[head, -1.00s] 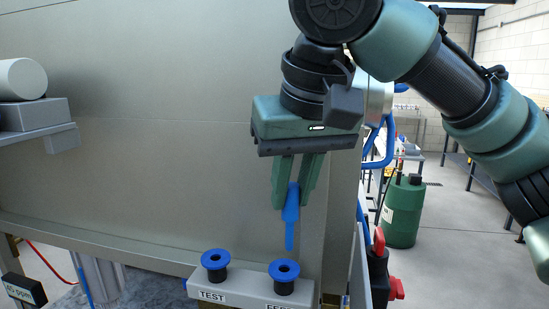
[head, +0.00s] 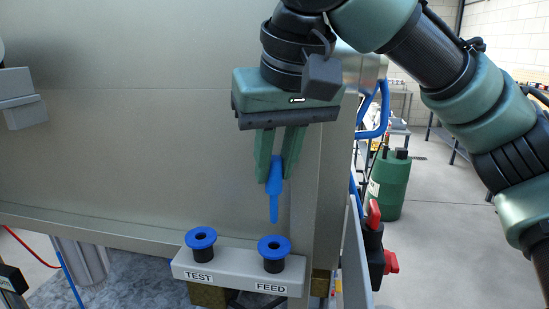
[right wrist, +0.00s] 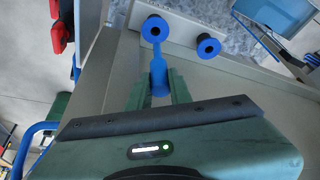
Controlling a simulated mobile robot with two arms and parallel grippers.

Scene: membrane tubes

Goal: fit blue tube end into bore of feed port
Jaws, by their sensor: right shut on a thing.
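My right gripper (head: 277,172) is shut on the blue tube end (head: 274,200), which hangs down with its narrow tip lowest. The tip is above the feed port (head: 274,247), a blue-flanged black port labelled FEED, with a gap between them in the head view. The dark bore shows in the flange. In the right wrist view the gripper (right wrist: 158,92) holds the tube end (right wrist: 159,70), and its tip overlaps the lower edge of the feed port's flange (right wrist: 155,27). My left gripper is in neither view.
A like port labelled TEST (head: 201,244) stands to the left on the same grey block (head: 235,272). A flat metal panel (head: 130,150) rises behind. A green drum (head: 388,185) and a red-and-black fitting (head: 376,250) are to the right.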

